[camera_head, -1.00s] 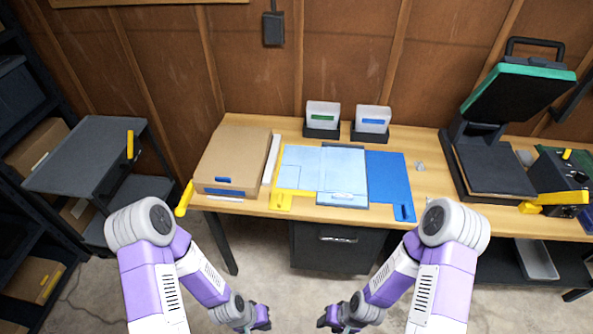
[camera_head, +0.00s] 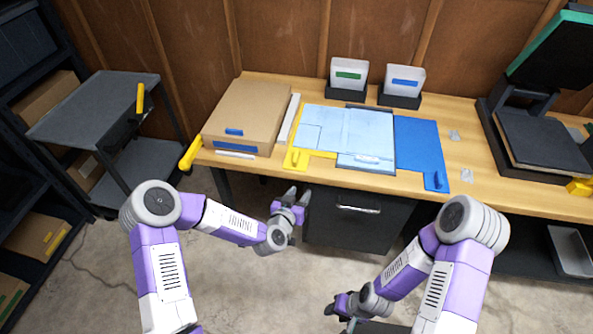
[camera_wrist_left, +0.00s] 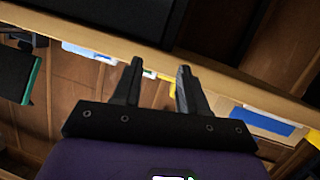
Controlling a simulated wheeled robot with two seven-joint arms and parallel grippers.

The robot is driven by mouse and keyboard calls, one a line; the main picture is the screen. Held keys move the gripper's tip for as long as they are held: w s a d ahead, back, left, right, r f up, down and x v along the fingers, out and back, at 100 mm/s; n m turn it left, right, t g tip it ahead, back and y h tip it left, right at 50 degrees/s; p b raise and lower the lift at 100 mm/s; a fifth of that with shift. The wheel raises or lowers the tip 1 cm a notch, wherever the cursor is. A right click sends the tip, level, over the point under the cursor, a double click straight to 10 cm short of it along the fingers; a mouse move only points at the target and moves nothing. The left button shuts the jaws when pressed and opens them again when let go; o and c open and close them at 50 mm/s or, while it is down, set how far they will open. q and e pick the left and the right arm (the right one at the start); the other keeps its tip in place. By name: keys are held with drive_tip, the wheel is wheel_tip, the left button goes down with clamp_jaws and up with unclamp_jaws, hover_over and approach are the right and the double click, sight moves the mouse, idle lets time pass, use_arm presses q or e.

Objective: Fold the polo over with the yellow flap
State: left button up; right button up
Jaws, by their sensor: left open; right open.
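A light blue polo (camera_head: 351,131) lies flat on a folding board on the workbench. It covers most of the board's yellow flap (camera_head: 296,160) on the left and its dark middle panel (camera_head: 370,167). The yellow flap lies flat, with a yellow tab at its front. The blue flap (camera_head: 418,146) on the right is bare and flat. My left gripper (camera_head: 297,194) is open and empty, in front of the bench edge and below the yellow tab; its two fingers show apart in the left wrist view (camera_wrist_left: 159,82). My right gripper (camera_head: 336,306) is open, low over the floor, away from the bench.
A cardboard box (camera_head: 245,115) stands left of the board. Two bins, with green (camera_head: 348,76) and blue (camera_head: 403,83) labels, stand behind it. A heat press (camera_head: 535,145) is at the right. A dark drawer cabinet (camera_head: 350,220) is under the bench. A grey cart (camera_head: 95,110) stands left.

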sight(296, 155)
use_arm(q)
drive_tip(key=w+a+r+t+y+b, duration=0.1)
drive_tip(key=w+r+t+y+b, duration=0.1)
drive_tip(key=w+r, duration=0.1)
drive_tip(key=w+a+r+t+b, duration=0.1)
drive_tip(key=w+t, duration=0.1)
drive_tip(key=shift+a+r+n+y, duration=0.25)
drive_tip(key=shift+a+n+y, duration=0.05)
drive_tip(key=shift+a+y, duration=0.1)
drive_tip(key=shift+w+r, duration=0.1)
drive_tip(key=shift+w, duration=0.1)
drive_tip(key=shift+w+d+b, duration=0.25)
drive_tip(key=shift+w+b, duration=0.2)
drive_tip(key=shift+w, duration=1.3)
drive_tip(key=shift+w+d+b, duration=0.2)
drive_tip(key=shift+w+b, duration=0.2)
drive_tip(key=shift+w, duration=1.3)
use_arm(e)
wheel_tip(296, 155, down, 6)
drive_tip(key=shift+f, duration=0.15)
use_arm(q)
drive_tip(key=shift+c, duration=0.3)
clamp_jaws()
